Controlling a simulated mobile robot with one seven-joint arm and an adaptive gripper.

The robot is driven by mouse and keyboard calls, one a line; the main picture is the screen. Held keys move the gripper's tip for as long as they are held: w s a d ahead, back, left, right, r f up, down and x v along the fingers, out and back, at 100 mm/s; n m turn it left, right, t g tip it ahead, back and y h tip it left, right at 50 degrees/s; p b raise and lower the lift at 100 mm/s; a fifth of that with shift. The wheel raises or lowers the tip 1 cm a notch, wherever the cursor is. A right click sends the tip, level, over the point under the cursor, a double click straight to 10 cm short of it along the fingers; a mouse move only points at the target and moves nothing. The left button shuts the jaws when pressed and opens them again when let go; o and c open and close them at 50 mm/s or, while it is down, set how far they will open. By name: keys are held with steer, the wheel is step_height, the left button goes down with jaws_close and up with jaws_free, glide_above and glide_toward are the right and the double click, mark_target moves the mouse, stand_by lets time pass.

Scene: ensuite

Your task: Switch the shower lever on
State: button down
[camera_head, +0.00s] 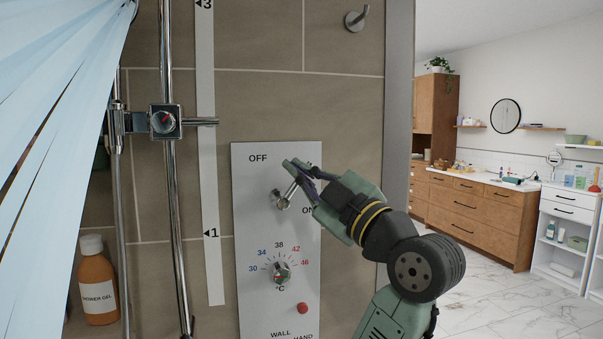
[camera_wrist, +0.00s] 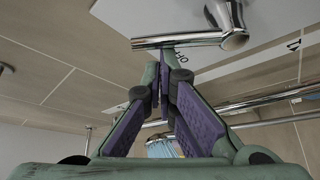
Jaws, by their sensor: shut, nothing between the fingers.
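A white control panel (camera_head: 255,230) on the tiled wall is marked OFF at upper left and ON at right. The chrome shower lever (camera_head: 282,201) sits between these marks; its bar slants up and right, its far part partly hidden by my gripper. My gripper (camera_head: 291,166) is shut and empty, its fingertips over the lever's upper end. In the wrist view the lever (camera_wrist: 180,41) lies just beyond the tips of my gripper (camera_wrist: 164,58), with part of the OFF mark behind it. I cannot tell whether the fingers touch the lever.
A temperature dial (camera_head: 281,272) and a red button (camera_head: 302,308) are below the lever. A chrome rail with a bracket (camera_head: 165,121) stands left of the panel. Pale blue streaks or folds (camera_head: 50,110) hang at left, near a shower gel bottle (camera_head: 98,285). Open floor (camera_head: 490,280) is at right.

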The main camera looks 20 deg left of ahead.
steer(key=shift+w+d+f+m+b, duration=0.1)
steer(key=shift+d+f+m+b, duration=0.1)
steer(key=shift+m+b, duration=0.2)
steer(key=d+f+m+t+h+b, duration=0.1)
steer(key=m+t+b, duration=0.1)
steer(key=m, duration=0.2)
steer(key=w+f+m+t+h+b, duration=0.1)
steer(key=m+t+b, duration=0.1)
steer(key=m+t, duration=0.1)
steer(key=w+d+f+m+t+h+b, duration=0.1)
steer(key=m+t+h+b, duration=0.1)
steer(key=m, duration=0.3)
steer(key=shift+d+f+m+t+b, duration=0.3)
steer(key=shift+d+f+m+b, duration=0.05)
steer(key=shift+m+b, duration=0.1)
